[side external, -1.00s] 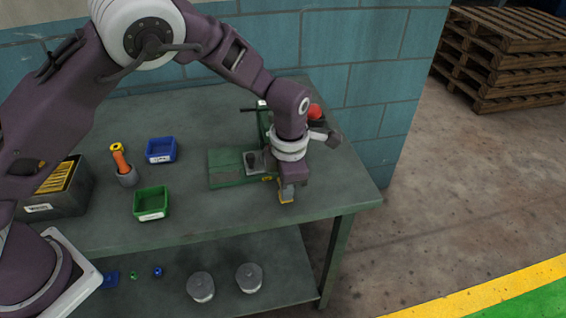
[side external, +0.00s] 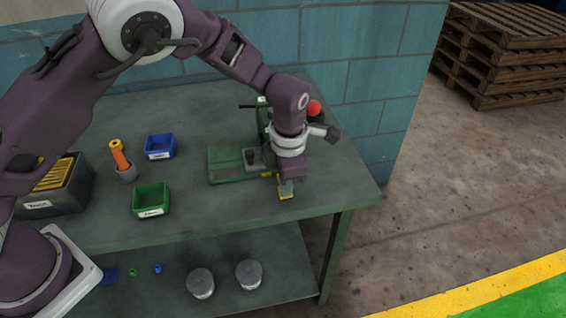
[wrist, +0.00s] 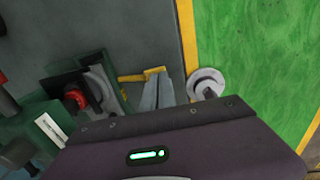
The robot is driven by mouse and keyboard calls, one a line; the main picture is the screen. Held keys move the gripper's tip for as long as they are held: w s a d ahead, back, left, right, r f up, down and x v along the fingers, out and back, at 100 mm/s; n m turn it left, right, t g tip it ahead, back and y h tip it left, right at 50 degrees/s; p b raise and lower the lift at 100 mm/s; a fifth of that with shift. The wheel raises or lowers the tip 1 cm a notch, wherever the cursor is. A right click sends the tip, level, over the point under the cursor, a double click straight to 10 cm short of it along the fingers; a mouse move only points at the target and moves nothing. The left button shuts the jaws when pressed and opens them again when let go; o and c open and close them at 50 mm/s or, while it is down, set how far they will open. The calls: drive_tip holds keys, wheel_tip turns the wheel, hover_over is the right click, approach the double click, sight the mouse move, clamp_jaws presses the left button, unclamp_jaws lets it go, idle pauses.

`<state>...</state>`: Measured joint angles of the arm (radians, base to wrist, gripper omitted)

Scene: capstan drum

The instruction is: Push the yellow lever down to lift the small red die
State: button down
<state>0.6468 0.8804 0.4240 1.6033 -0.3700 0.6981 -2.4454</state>
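My gripper (side external: 286,188) points down at the front right of the green machine, near the bench edge. Its grey fingers lie close together in the wrist view (wrist: 160,92) and look shut, with no gap visible between them. The yellow lever (wrist: 135,77) shows beside and behind the fingertips; a yellow piece (side external: 286,195) also shows at the fingertips in the side view. Whether they touch is not clear. A small red part (wrist: 76,99), likely the red die, sits inside the green machine (wrist: 45,112) in the wrist view. My wrist hides it in the side view.
A red ball (side external: 314,108) shows behind my wrist. The bench (side external: 220,218) is clear in front of the machine.

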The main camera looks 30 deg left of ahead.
drive_tip(key=shift+r, duration=0.8)
wheel_tip(320, 180, up, 14)
drive_tip(key=shift+s+d, duration=0.15)
drive_tip(key=shift+s, duration=0.05)
